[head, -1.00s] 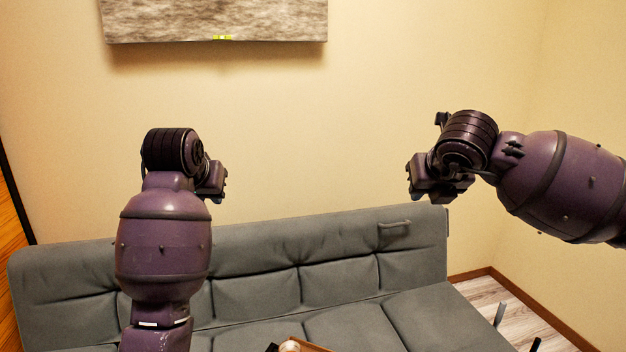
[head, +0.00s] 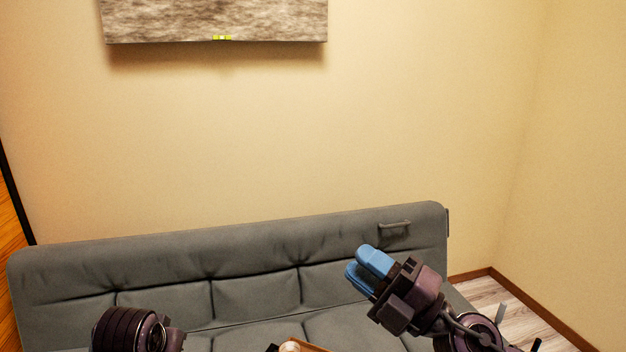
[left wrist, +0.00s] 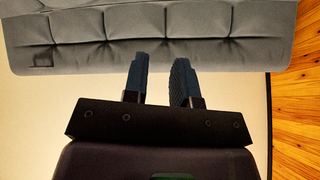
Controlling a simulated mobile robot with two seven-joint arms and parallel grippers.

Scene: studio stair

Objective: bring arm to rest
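My right gripper (head: 366,270) is in front of the grey sofa at the lower right of the head view, its blue fingers pointing up and left. The two fingers lie close together at this angle, so I cannot tell whether they are apart; nothing shows between them. My left arm (head: 135,330) shows only as a dark purple joint at the bottom left of the head view, and its gripper is out of that view. In the left wrist view my left gripper (left wrist: 159,76) has its two dark fingers apart with an empty gap.
A grey sofa (head: 255,297) stands against the plain wall, and it also shows in the left wrist view (left wrist: 200,27). A picture (head: 215,15) hangs above it. A brown-edged object (head: 312,347) with a pale round thing (head: 290,346) shows at the bottom edge.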

